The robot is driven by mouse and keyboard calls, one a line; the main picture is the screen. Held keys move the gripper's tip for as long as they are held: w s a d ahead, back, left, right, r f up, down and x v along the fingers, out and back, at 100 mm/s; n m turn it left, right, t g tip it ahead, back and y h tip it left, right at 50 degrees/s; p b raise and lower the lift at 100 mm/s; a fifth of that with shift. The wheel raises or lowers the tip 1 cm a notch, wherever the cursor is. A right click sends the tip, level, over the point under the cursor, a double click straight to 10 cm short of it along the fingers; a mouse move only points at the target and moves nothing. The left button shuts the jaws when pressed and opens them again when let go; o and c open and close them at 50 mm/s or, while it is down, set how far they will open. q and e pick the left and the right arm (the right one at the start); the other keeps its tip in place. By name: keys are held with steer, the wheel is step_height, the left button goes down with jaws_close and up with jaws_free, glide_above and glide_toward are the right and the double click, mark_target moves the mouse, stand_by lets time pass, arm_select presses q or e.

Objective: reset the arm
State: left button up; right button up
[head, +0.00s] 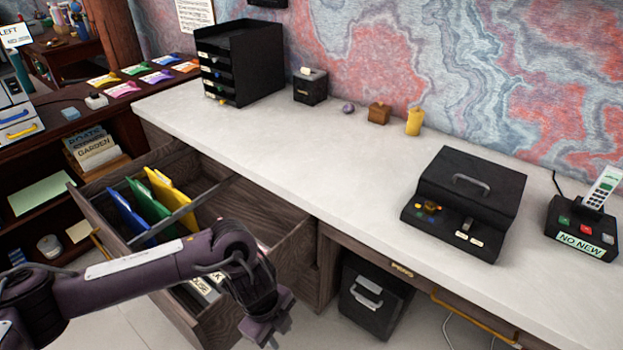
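My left arm comes in from the lower left and reaches across the front of an open wooden drawer (290,262). Its gripper (268,334) points down near the bottom edge of the head view, in front of the drawer's right part. I cannot tell whether its fingers are open or shut. Nothing is visibly held in it. My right arm and gripper do not show.
Blue, green and yellow folders (165,197) stand in the drawer. The pale desktop (330,150) bears a black drawer tower (238,62), a black lidded box (468,195) and a phone (585,225). A black bin (370,295) stands below. The desktop's middle is clear.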

arm_select(q)
steer(key=w+d+f+n+t+h, duration=0.2)
steer(key=w+d+f+n+h, duration=0.4)
steer(key=d+f, duration=0.3)
steer(key=s+a+f+n+t+y, duration=0.15)
steer(key=a+f+n, duration=0.25)
steer(key=f, duration=0.4)
steer(key=s+a+f+n+t, duration=0.1)
steer(key=s+a+f+n, duration=0.15)
steer(key=f+n, duration=0.35)
steer(key=s+a+f+n+y, duration=0.3)
steer(key=s+a+f, duration=0.7)
steer(key=s+f, duration=0.25)
steer(key=s+a+f+n+g+y, duration=0.1)
steer(key=s+a+f, duration=0.1)
steer(key=s, duration=0.5)
steer(key=s+a+f+n+g+y, duration=0.1)
steer(key=s+a+f, duration=0.1)
steer(key=s, duration=0.5)
steer(key=s+a+f+n+g+y, duration=0.1)
steer(key=s+a+f, duration=0.2)
steer(key=s, duration=0.4)
steer(key=shift+a+b, duration=0.4)
steer(key=shift+a, duration=0.4)
